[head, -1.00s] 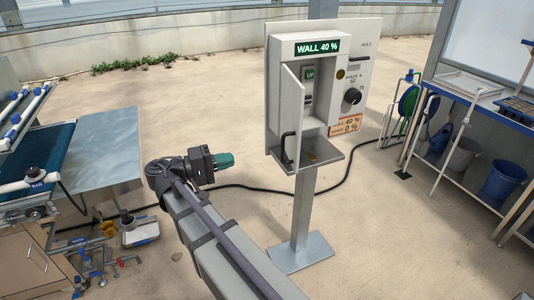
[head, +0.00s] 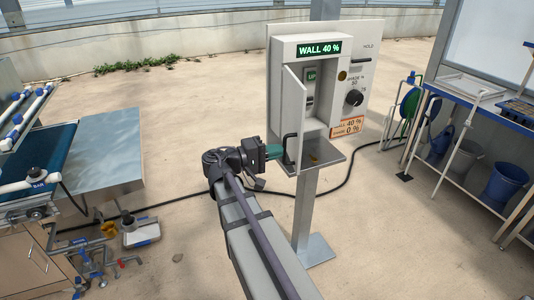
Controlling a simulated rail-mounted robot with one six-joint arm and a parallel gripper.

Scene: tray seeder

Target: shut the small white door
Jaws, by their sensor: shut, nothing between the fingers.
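The small white door (head: 293,110) stands open on the left side of the white control box (head: 325,85). It swings out toward me and has a black handle (head: 289,148) near its lower edge. Inside the box a small green-lit switch (head: 311,75) shows past the door. My gripper (head: 280,151), with green fingertips, is shut and holds nothing. It is just left of the door's lower part, close to the handle. I cannot tell whether the fingertips touch the door or handle.
A grey shelf (head: 327,161) juts out under the box, which stands on a post with a base plate (head: 316,250). A dial (head: 354,97) is on the panel to the right. A black cable (head: 340,184) runs across the floor.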

